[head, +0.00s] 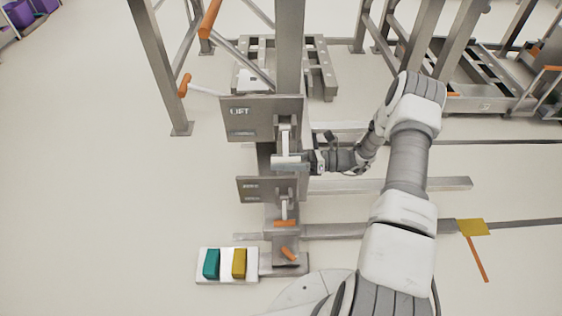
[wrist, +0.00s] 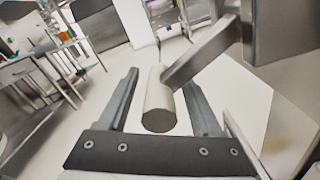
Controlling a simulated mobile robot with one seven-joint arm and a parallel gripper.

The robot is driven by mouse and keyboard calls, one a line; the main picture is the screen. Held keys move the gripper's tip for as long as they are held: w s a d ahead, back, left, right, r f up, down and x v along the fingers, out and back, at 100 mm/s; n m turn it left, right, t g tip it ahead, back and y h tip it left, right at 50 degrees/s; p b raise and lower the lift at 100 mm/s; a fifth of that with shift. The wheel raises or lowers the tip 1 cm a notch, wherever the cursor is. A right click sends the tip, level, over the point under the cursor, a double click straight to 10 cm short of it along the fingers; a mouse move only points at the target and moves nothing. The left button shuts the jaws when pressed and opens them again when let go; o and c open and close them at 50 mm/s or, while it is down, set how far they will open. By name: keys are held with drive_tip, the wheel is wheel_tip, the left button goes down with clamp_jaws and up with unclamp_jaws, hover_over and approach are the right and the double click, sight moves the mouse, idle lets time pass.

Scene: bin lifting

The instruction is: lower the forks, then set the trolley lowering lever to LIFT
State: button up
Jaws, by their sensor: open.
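The trolley's upper panel (head: 262,117), marked LIFT, carries a lever (head: 285,138) with a pale cylindrical handle (head: 286,162). My gripper (head: 306,163) is at the right end of this handle. In the wrist view, the open jaws of my gripper (wrist: 160,88) stand on either side of the handle (wrist: 159,102), with visible gaps. A lower panel (head: 254,190) has a second lever with an orange handle (head: 285,223); its lettering is too small to read.
A white base plate (head: 226,280) with a teal pedal (head: 211,263) and a yellow pedal (head: 239,263) lies at the front. The trolley's post (head: 290,60) rises beside the levers. Metal frames stand behind. The floor at left is clear.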

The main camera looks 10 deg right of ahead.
clamp_jaws()
idle(1.4)
